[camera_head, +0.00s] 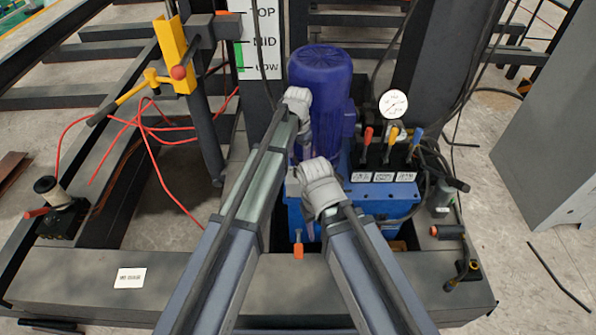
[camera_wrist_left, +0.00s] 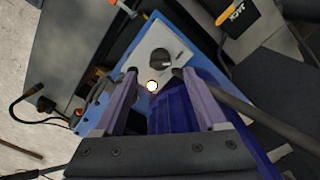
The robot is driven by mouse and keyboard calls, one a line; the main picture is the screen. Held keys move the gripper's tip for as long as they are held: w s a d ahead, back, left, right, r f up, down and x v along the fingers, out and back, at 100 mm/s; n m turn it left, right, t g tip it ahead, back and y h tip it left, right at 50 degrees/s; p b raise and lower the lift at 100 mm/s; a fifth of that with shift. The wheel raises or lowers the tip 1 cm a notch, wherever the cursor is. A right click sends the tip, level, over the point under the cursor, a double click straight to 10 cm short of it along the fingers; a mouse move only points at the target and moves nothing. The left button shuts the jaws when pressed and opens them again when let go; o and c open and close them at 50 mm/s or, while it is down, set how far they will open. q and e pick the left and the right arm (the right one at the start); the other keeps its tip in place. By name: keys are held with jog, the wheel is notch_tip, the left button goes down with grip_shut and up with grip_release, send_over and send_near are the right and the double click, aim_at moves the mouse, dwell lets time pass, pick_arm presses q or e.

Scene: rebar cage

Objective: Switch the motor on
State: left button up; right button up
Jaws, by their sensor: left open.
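The blue motor (camera_head: 322,85) stands upright on the blue power unit (camera_head: 398,190) in the head view. In the left wrist view, a dark rotary switch (camera_wrist_left: 160,57) sits on a pale plate (camera_wrist_left: 170,40) on the unit's blue panel, with a bright round lamp (camera_wrist_left: 152,86) below it. My left gripper (camera_wrist_left: 156,74) is open and empty, its fingertips either side of the plate's lower part, apart from the knob. The blue motor body also shows between its fingers. In the head view my left wrist hides the jaws and switch. My right arm's wrist hangs before the unit; its jaws are hidden.
Red, yellow and blue levers (camera_head: 391,138) and a round gauge (camera_head: 393,103) stand right of the motor. A level board (camera_head: 262,40) is behind left. Red cables (camera_head: 150,140) lie at left. A grey cabinet (camera_head: 545,130) stands at right.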

aim_at(298, 169)
pick_arm(q)
notch_tip(298, 169, down, 6)
jog(key=b, duration=0.5)
jog(key=shift+r, duration=0.1)
grip_shut()
